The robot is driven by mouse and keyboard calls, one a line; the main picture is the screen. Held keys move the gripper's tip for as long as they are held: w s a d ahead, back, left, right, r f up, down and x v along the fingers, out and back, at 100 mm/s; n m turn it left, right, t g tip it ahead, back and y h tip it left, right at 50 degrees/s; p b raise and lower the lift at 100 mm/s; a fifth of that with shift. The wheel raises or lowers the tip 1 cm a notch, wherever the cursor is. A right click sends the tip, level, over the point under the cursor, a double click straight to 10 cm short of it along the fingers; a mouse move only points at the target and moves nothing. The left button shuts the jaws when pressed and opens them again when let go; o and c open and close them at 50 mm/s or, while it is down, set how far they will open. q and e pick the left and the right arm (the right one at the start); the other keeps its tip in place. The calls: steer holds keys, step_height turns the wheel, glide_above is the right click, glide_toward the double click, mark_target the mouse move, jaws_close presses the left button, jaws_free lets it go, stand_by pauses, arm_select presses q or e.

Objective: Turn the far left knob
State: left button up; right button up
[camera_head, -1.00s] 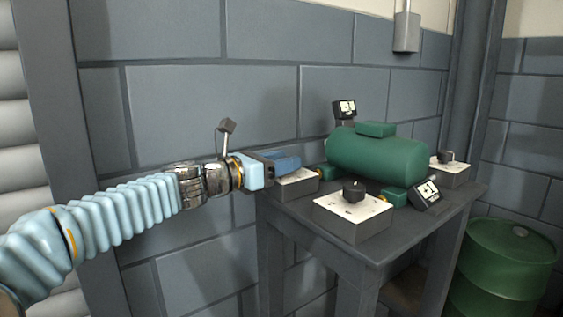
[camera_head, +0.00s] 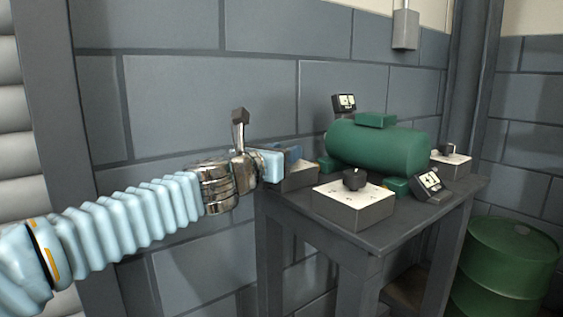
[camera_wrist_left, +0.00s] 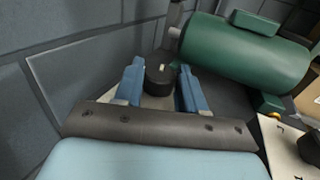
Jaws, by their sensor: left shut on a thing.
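The far left knob (camera_wrist_left: 158,80) is black and round with a pale mark on top, on a box (camera_head: 298,181) at the table's back left. In the wrist view it sits between the two blue fingers of my left gripper (camera_wrist_left: 159,82), which is shut on it. In the head view my left gripper (camera_head: 287,158) reaches in from the left, low over that box, and hides the knob. My right gripper is not in view.
A table (camera_head: 380,238) also bears a front knob box (camera_head: 352,208), a back right knob box (camera_head: 450,166), a green tank (camera_head: 375,149) and two small displays (camera_head: 345,104) (camera_head: 429,185). A green barrel (camera_head: 505,270) stands right. A wall is close behind.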

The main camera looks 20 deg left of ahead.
arm_select(q)
steer(key=shift+d+n+t+y+b, duration=0.15)
steer(key=shift+n+y+b, duration=0.3)
steer(key=shift+n+y, duration=0.55)
steer(key=shift+d+n+t+y+b, duration=0.15)
steer(key=shift+n+y+b, duration=0.3)
steer(key=shift+y, duration=0.95)
steer(key=o, duration=1.1)
steer(key=shift+s, duration=0.1)
steer(key=s, duration=1.3)
steer(key=shift+s+d, duration=0.2)
steer(key=shift+s, duration=0.15)
